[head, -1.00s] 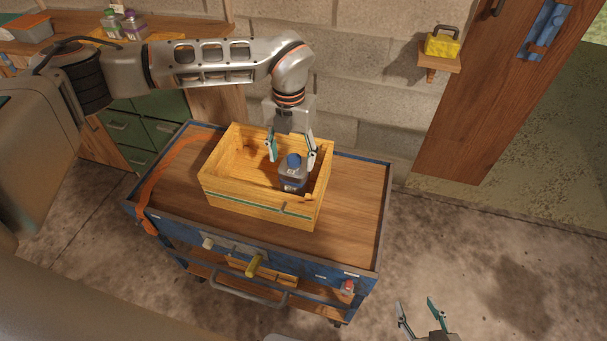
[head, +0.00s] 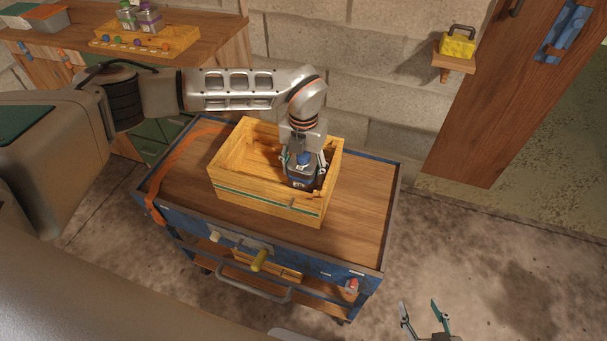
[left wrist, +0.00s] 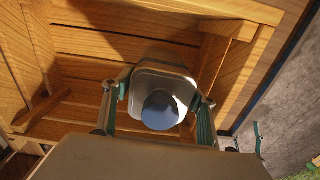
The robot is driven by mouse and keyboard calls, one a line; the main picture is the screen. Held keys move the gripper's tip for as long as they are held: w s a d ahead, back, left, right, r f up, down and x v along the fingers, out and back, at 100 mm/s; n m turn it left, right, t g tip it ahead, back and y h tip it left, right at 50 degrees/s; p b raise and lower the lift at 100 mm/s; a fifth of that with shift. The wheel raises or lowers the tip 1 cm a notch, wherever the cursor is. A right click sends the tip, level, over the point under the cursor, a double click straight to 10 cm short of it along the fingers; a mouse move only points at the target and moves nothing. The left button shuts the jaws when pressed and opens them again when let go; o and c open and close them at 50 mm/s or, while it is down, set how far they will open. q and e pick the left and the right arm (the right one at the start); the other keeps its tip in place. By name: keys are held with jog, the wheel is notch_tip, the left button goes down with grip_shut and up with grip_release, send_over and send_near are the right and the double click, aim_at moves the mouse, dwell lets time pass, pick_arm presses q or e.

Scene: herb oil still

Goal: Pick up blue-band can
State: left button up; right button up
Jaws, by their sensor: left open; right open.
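The blue-band can (head: 301,174) is a grey can with a blue cap, standing in the right part of a wooden crate (head: 262,203) on the cart. In the left wrist view the can (left wrist: 174,82) shows from above, its blue cap toward me. My left gripper (head: 303,165) is lowered over the can with its fingers on either side. In the left wrist view the left gripper (left wrist: 157,105) is open around the can; whether the fingers touch it I cannot tell. My right gripper (head: 422,312) is open and empty at the bottom right, away from the cart.
The cart (head: 363,215) has free wooden top right of the crate and an orange strap (head: 172,165) at left. The crate walls stand close around the can. Behind are a bench (head: 205,35) with bottles and a yellow tray (head: 112,42), and a wall shelf (head: 455,63).

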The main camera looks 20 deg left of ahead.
pick_arm(q)
jog(key=c, duration=1.4)
jog(key=shift+r, duration=0.2)
